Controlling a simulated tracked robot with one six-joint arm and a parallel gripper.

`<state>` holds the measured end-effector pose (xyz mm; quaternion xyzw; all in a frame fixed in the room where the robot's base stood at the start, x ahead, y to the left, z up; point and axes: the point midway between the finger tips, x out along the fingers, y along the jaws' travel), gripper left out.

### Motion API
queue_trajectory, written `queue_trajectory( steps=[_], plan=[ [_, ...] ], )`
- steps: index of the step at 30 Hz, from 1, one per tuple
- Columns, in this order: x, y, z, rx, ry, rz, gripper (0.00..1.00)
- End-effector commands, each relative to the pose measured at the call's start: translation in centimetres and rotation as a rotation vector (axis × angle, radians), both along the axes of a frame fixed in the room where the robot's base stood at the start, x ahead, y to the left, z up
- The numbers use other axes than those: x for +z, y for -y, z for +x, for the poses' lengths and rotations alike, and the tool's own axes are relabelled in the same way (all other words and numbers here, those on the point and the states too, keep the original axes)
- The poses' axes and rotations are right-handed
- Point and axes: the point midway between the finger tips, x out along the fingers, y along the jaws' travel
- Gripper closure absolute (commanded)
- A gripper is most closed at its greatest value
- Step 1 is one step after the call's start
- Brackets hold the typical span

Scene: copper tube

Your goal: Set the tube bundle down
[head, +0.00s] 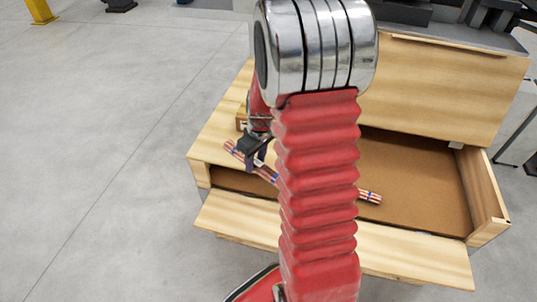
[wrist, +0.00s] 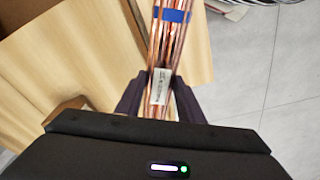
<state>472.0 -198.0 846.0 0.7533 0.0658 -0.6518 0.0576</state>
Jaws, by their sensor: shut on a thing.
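The tube bundle (head: 370,197) is a set of thin copper tubes tied with blue bands and carrying a white label. In the head view it slants from upper left to lower right, and my red arm hides its middle. In the wrist view the bundle (wrist: 170,45) runs up between the two dark fingers. My gripper (head: 257,153) is shut on the bundle near its left part; it also shows in the wrist view (wrist: 160,98). The bundle is over the wooden crate (head: 222,151); whether it touches the crate I cannot tell.
The crate is open, with a brown floor (head: 420,180), a raised back panel (head: 450,85) and a front flap (head: 410,252) folded outward. Grey floor (head: 110,130) is clear on the left. A yellow post (head: 40,10) stands far left. Grey equipment (head: 440,35) stands behind the crate.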

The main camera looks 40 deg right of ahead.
Motion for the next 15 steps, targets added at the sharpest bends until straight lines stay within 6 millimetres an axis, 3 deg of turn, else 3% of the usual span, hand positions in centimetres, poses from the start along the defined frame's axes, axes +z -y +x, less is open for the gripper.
queue_trajectory(
  steps=[15],
  plan=[
    [-5.3,-13.4,4.2,-0.107,0.000,-0.002,1.00]
  ],
)
